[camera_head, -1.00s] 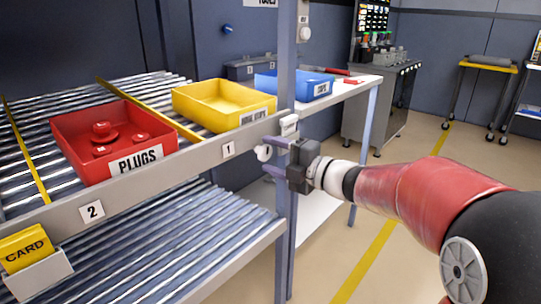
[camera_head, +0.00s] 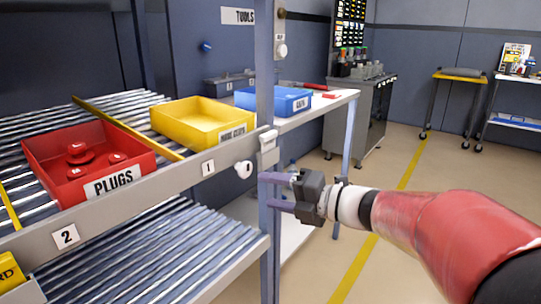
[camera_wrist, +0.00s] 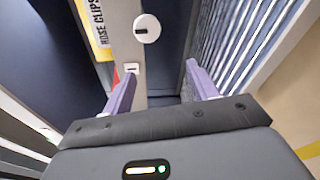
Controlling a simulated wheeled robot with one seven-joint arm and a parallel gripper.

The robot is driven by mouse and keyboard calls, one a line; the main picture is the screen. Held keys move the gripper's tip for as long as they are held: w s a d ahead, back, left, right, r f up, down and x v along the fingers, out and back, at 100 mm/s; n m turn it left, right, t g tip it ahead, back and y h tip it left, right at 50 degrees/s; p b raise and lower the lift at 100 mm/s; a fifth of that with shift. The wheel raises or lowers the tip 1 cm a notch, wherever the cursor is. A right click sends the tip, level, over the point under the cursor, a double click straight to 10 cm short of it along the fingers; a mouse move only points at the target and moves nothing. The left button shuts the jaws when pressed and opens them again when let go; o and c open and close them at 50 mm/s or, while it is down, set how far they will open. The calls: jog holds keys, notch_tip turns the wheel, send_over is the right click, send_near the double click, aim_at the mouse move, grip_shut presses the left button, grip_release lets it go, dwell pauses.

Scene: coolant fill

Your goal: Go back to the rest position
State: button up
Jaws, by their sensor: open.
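My gripper (camera_head: 268,191) is open and empty, its two purple fingers pointing left in front of the grey upright post (camera_head: 265,100) of the rack. A round white knob (camera_head: 244,170) on the rack's front rail is just left of the fingertips and apart from them. In the wrist view, the open fingers (camera_wrist: 160,75) have nothing between them that they touch, and the knob (camera_wrist: 147,28) with its dark slot shows beyond them.
A red PLUGS bin (camera_head: 135,160) and a yellow bin (camera_head: 205,108) sit on the upper rollers. A blue bin (camera_head: 285,92) stands on the table (camera_head: 343,97) behind the post. A grey cabinet (camera_head: 350,125) and carts are farther back; floor at right is clear.

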jog(key=s+d+f+n+g+h, duration=0.1)
jog(key=s+f+n+g+h, duration=0.2)
jog(key=s+n, duration=0.6)
jog(key=s+d+f+n+g+h, duration=0.1)
jog(key=s+f+n+h, duration=0.4)
jog(key=n, duration=0.7)
jog(key=s+d+f+n+h, duration=0.1)
jog(key=s+d+n+h, duration=0.2)
jog(key=n, duration=0.6)
jog(key=s+d+f+n+t+h, duration=0.1)
jog(key=s+d+f+n+h, duration=0.1)
jog(key=s+d+n, duration=0.3)
jog(key=d+n+h, duration=0.1)
jog(key=d+n, duration=0.1)
jog(key=n, duration=0.2)
jog(key=shift+d+f+h, duration=0.15)
jog(key=shift+d+h, duration=0.15)
jog(key=shift+d, duration=0.05)
